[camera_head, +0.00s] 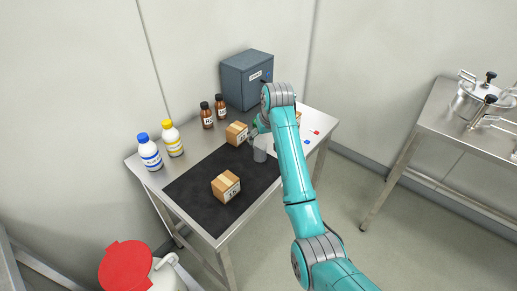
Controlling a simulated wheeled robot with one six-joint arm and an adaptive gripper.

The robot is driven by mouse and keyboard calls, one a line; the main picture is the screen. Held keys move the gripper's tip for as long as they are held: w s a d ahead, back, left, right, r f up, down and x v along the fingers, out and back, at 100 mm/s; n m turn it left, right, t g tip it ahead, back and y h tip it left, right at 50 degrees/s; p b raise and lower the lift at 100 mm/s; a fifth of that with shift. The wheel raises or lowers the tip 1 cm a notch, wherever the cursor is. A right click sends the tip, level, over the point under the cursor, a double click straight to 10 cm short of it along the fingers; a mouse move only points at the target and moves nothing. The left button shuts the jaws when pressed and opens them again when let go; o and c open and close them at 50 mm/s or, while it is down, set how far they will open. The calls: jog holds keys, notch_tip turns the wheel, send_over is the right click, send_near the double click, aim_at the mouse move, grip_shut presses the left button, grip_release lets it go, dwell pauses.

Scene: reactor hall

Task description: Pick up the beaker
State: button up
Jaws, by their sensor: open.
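A small grey, see-through-looking cylinder (260,154), which looks like the beaker, stands at the right part of the black mat (190,188) on the steel table. My gripper (255,134) is just above and behind it in the picture, partly hidden by my own teal arm. The jaws are open. I cannot tell whether they touch the beaker or how they sit around its rim.
Cardboard boxes stand on the mat, one in front (226,187) and one (237,133) close left of my gripper. A second table (440,119) holds a steel pot (482,100).

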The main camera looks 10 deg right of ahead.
aim_at(260, 148)
jog(key=x, duration=0.9)
jog(key=shift+f, duration=0.1)
jog(key=shift+c, duration=0.2)
jog(key=c, duration=1.2)
